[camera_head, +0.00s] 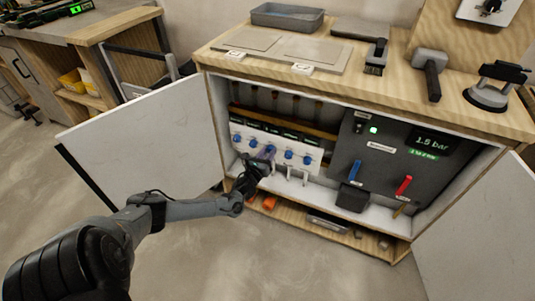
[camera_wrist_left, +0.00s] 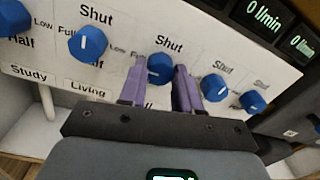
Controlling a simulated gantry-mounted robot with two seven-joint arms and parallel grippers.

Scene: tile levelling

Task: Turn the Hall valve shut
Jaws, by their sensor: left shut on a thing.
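The white valve panel (camera_head: 278,136) inside the open cabinet carries a row of blue knobs. My left gripper (camera_head: 266,155) is at the middle knob. In the left wrist view its two purple fingers (camera_wrist_left: 160,71) stand either side of that blue knob (camera_wrist_left: 160,66), shut on it. "Shut" is printed above the knob, and a small white mark shows on its face. The name label below it is hidden by my gripper, so I cannot read whether it says Hall. Labels further left read Study (camera_wrist_left: 29,74) and Living (camera_wrist_left: 88,88). My right gripper is not in view.
Neighbouring blue knobs (camera_wrist_left: 88,43) and (camera_wrist_left: 214,87) sit close on both sides. The left cabinet door (camera_head: 150,140) and right door (camera_head: 485,235) stand open. A grey panel with a blue lever (camera_head: 355,170) and red lever (camera_head: 403,187) is to the right; its display reads 1.5 bar.

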